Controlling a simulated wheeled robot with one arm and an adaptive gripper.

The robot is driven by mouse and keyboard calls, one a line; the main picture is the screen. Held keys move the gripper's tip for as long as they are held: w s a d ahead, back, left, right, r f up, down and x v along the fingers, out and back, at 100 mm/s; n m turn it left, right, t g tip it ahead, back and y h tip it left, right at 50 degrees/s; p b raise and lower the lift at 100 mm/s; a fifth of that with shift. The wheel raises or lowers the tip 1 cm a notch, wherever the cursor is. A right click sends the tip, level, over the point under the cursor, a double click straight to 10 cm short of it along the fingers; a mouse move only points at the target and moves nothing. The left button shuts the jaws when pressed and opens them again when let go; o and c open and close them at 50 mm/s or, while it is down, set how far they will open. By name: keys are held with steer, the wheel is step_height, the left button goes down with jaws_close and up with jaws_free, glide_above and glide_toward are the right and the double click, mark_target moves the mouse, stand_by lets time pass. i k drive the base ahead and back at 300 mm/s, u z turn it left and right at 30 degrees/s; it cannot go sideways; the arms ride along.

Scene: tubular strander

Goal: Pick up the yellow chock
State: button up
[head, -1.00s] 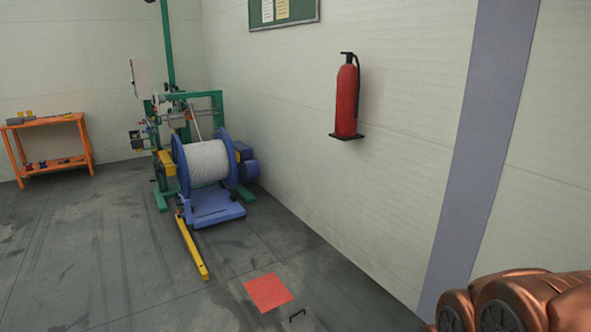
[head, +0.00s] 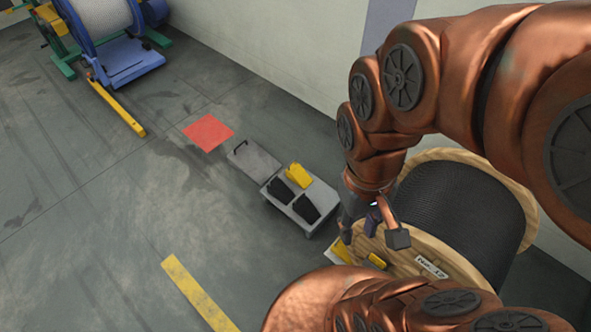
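A yellow wedge-like chock (head: 298,175) lies at the back of a low grey tray (head: 283,207), beside two black wedge-shaped pieces (head: 307,208). Two more yellow pieces, one at the left (head: 342,253) and one at the right (head: 377,261), show low by the flange of a wooden reel; I cannot tell whether they are chocks. My gripper (head: 372,236) has its fingers spread, with nothing seen held between them. In the picture it is right of and below the tray, just above the yellow pieces by the reel.
A wooden reel of black cable (head: 462,215) lies beneath my arm, near the wall. A grey plate with a handle (head: 252,163) adjoins the tray. A red floor square (head: 208,133) and yellow floor stripe (head: 198,292) lie left.

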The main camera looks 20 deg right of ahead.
mark_target(294, 172)
steer(key=u, duration=0.2)
steer(key=k, duration=0.55)
steer(key=u, duration=0.55)
steer(key=k, duration=0.6)
steer(key=z, duration=0.6)
steer(key=i, duration=0.65)
steer(key=z, duration=0.65)
